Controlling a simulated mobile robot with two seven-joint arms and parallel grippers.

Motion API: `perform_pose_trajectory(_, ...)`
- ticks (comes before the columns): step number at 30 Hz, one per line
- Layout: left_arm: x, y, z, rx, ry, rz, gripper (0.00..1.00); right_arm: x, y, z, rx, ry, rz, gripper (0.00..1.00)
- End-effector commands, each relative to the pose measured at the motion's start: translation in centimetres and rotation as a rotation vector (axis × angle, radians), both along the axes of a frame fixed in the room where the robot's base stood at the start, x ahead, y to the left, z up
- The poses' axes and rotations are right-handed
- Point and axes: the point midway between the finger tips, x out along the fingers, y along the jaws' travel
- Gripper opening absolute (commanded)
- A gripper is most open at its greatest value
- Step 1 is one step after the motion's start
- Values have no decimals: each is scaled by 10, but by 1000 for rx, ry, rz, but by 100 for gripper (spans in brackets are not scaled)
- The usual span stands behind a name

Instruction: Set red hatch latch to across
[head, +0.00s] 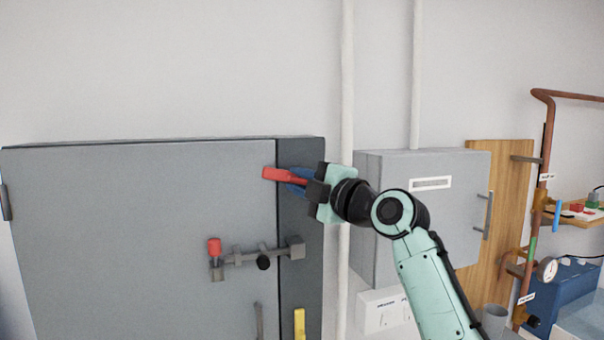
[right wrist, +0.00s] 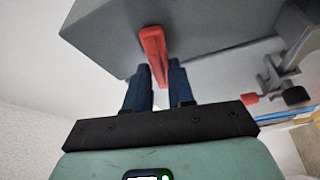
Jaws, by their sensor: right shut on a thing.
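The red hatch latch (head: 284,176) is a flat red lever near the top right edge of the large grey hatch door (head: 130,220). In the head view it lies nearly level across the seam between door and dark frame, dipping slightly to the right. My right gripper (head: 297,181) is shut on the latch's right part. In the right wrist view the red latch (right wrist: 153,50) runs between the blue fingers (right wrist: 160,72). The gripper hides the latch's right end and pivot. My left gripper is not in view.
A grey sliding bolt (head: 245,257) with a red-topped handle (head: 214,246) sits lower on the door. A yellow handle (head: 299,324) is below it. A grey wall box (head: 420,210) and a white pipe (head: 346,80) stand to the right.

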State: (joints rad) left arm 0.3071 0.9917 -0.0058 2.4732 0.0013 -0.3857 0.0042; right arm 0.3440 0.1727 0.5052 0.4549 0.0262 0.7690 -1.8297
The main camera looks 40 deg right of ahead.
Motion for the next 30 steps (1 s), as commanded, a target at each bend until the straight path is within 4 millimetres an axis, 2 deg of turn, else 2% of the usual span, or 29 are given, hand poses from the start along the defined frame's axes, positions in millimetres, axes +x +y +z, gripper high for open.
perform_pose_trajectory(12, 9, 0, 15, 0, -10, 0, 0, -1, -1, 1, -198, 57, -4, 0)
perform_pose_trajectory(30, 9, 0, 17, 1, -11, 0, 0, -1, 0, -1, -233, 69, -4, 0)
